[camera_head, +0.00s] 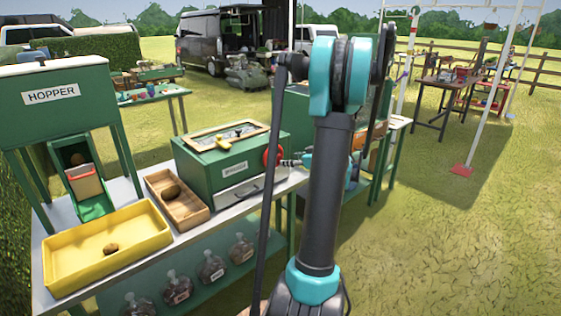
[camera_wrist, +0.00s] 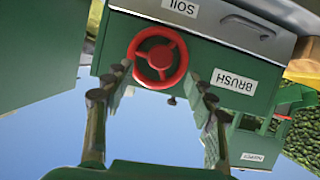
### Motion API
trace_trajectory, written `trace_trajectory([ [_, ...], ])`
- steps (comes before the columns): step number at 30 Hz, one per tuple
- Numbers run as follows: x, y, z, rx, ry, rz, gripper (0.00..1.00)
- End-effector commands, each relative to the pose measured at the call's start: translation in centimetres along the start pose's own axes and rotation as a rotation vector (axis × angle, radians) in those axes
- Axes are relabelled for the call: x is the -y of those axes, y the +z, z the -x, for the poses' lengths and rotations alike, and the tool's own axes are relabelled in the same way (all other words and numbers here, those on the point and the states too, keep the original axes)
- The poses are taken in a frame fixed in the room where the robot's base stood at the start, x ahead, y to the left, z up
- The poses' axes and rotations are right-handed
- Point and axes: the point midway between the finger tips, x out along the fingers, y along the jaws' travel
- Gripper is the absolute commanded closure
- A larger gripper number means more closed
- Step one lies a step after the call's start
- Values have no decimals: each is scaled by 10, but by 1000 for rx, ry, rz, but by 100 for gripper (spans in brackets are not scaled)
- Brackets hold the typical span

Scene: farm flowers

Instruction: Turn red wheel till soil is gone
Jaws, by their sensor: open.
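My gripper (camera_wrist: 160,80) is open, with one finger on each side of the wheel in the wrist view. It also shows beside the wheel in the head view (camera_head: 290,161). I cannot tell whether the fingers touch the rim. The green brush box (camera_head: 206,172) has a grey drawer (camera_head: 240,191) below. A label reading SOIL shows in the upside-down wrist view. No loose soil can be made out.
A wooden tray (camera_head: 188,213) holding a brown lump (camera_head: 172,191) stands left of the box. A yellow tray (camera_head: 75,275) with another lump (camera_head: 111,248) and the green hopper (camera_head: 55,118) stand further left. Jars sit on the lower shelf. Grass is open at right.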

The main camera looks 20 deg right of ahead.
Motion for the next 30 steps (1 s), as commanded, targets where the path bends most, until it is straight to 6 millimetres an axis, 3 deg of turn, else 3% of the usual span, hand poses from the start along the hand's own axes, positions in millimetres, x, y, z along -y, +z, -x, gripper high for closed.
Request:
trace_trajectory([
  [6, 1, 0, -43, 0, -3, 1, 44],
  [12, 0, 0, -68, 0, -1, 0, 44],
  [25, 0, 0, -77, 0, 0, -1, 44],
  [30, 0, 0, -77, 0, 0, -1, 64],
])
